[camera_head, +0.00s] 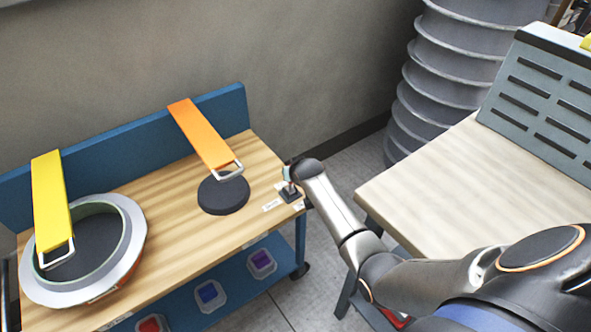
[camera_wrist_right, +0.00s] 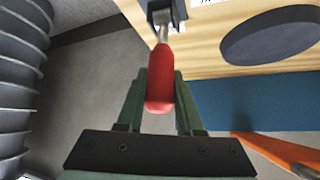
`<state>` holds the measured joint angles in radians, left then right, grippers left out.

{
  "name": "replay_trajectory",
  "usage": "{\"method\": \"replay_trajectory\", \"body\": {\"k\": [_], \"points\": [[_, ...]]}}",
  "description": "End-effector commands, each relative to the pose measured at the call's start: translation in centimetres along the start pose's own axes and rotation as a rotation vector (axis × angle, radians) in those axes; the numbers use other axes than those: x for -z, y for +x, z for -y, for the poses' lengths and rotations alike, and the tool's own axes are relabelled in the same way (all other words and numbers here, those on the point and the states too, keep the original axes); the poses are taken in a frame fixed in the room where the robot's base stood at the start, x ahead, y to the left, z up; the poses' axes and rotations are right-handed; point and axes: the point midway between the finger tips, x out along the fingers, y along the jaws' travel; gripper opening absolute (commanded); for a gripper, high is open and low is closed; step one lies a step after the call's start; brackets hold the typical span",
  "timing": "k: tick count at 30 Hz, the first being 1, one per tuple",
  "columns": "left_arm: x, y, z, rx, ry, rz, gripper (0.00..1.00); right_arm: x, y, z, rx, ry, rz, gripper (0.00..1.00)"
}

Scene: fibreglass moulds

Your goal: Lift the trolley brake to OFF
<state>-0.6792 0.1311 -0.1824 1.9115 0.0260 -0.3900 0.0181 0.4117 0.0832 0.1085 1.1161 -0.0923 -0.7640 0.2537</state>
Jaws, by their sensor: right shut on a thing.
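The trolley (camera_head: 165,215) has a wooden top, a blue back panel and a blue lower shelf. Its brake sits at the right end of the top, on a small dark bracket (camera_head: 289,193) beside white labels (camera_head: 271,205) too small to read. In the wrist view the brake lever (camera_wrist_right: 159,75) has a red grip on a metal shaft rising from the bracket. My right gripper (camera_head: 290,172) is at the brake, its fingers (camera_wrist_right: 158,98) on both sides of the red grip, shut on it. In the head view the gripper hides most of the lever. My left gripper is not in view.
A yellow strap (camera_head: 50,195) hangs over a round mould (camera_head: 132,240); an orange strap (camera_head: 200,135) reaches a dark disc (camera_head: 222,196). Several coloured containers (camera_head: 209,294) are on the shelf. A pale table (camera_head: 440,190) stands at right, with ribbed grey ducting (camera_head: 425,85) behind.

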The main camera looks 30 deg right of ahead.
Motion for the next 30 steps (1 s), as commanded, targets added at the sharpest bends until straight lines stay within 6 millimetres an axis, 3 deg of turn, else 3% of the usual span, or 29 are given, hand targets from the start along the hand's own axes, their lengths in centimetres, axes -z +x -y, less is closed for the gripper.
{"method": "replay_trajectory", "body": {"k": [12, 27, 28, 30], "points": [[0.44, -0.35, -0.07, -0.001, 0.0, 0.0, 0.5, 0.96, 0.91, 0.55, -0.043, -0.033, 0.128, 0.0], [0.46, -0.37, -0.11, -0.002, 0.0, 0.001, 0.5, 1.07, 1.02, 0.59, -0.047, -0.038, 0.141, 0.0], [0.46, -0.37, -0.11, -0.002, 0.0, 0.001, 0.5, 1.07, 1.02, 0.59, -0.047, -0.038, 0.141, 0.37], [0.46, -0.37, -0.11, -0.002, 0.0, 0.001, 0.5, 1.07, 1.02, 0.59, -0.047, -0.038, 0.14, 0.45]]}}
